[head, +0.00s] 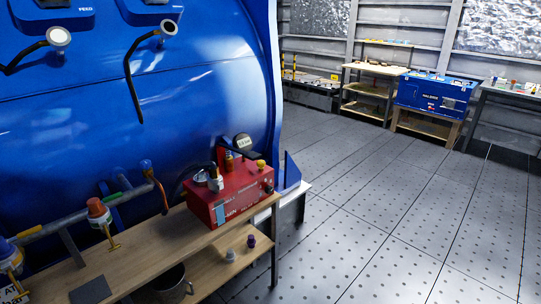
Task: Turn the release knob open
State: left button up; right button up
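Several knob-like parts are in view, and I cannot tell which is the release knob. An orange-brown knob (97,207) caps a white and brass fitting beside a grey pipe at the lower left. A red box (232,194) stands on a wooden bench and carries a small yellow knob (261,164) and a dark round knob (268,188) at its right end. Any knob's open or closed setting is too small to read. Neither of my grippers shows in the head view.
A large blue tank (190,80) with black-handled levers fills the left side. The wooden bench (165,238) stands before it, with small bottles and a metal pot (165,285) below. The grey floor (390,220) to the right is clear. A blue machine (435,95) stands far back.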

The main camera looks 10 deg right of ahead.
aim_at(261, 163)
jog(key=i+l, duration=0.15)
jog(key=l, duration=0.25)
jog(key=i+l, duration=0.2)
jog(key=l, duration=0.15)
jog(key=i+l, duration=0.15)
jog(key=l, duration=0.25)
jog(key=i+l, duration=0.15)
jog(key=l, duration=0.25)
jog(key=i+l, duration=0.2)
jog(key=l, duration=0.15)
jog(key=i+l, duration=0.15)
jog(key=l, duration=0.25)
jog(key=i+l, duration=0.15)
jog(key=l, duration=0.25)
